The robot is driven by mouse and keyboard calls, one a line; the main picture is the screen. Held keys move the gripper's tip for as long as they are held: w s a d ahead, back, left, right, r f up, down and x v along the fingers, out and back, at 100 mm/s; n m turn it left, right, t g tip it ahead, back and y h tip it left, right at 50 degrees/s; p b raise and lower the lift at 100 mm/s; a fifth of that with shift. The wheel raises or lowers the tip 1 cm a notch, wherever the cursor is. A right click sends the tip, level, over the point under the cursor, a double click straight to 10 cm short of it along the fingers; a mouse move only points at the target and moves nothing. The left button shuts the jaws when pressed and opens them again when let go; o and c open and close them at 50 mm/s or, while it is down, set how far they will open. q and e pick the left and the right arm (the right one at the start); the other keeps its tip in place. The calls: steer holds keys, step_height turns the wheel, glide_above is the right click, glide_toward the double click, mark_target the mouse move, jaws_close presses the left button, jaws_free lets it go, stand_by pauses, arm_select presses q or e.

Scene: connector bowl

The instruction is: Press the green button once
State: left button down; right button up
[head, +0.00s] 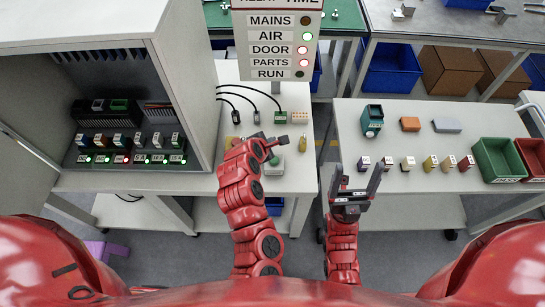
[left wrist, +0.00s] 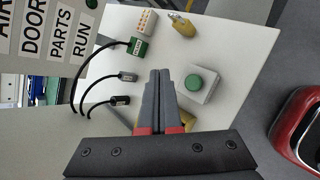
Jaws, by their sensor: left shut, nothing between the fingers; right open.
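The green button (left wrist: 194,82) is a round green cap on a small white box (left wrist: 208,96) on the white table. In the left wrist view it lies just right of my left gripper's fingertips (left wrist: 160,73), uncovered by them. My left gripper is shut and empty, and it points over the table. In the head view its tips (head: 278,142) show close above the green button (head: 275,160), which is partly hidden by the gripper. Contact does not show. My right gripper (head: 355,178) is open and empty, in front of the right table.
Black cables with plugs (left wrist: 128,76), a green connector (left wrist: 137,47) and a yellow tool (left wrist: 182,25) lie near the button. A sign (head: 278,45) stands behind. The right table (head: 440,150) holds small connectors, a green bin (head: 497,160) and a red bin (head: 533,157).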

arm_select(q)
steer(key=shift+f, duration=0.1)
steer(key=b, duration=0.6)
glide_above(272, 162)
step_height(272, 162, down, 7)
steer(key=shift+w+f, duration=0.15)
steer(key=shift+f, duration=0.05)
steer(key=shift+f+b, duration=0.35)
steer(key=shift+f, duration=0.25)
steer(key=shift+f, duration=0.1)
stand_by(1.3)
steer(key=shift+f, duration=0.3)
steer(key=shift+f+b, duration=0.55)
stand_by(0.6)
steer(key=shift+r, duration=0.15)
steer(key=shift+r+p, duration=0.8)
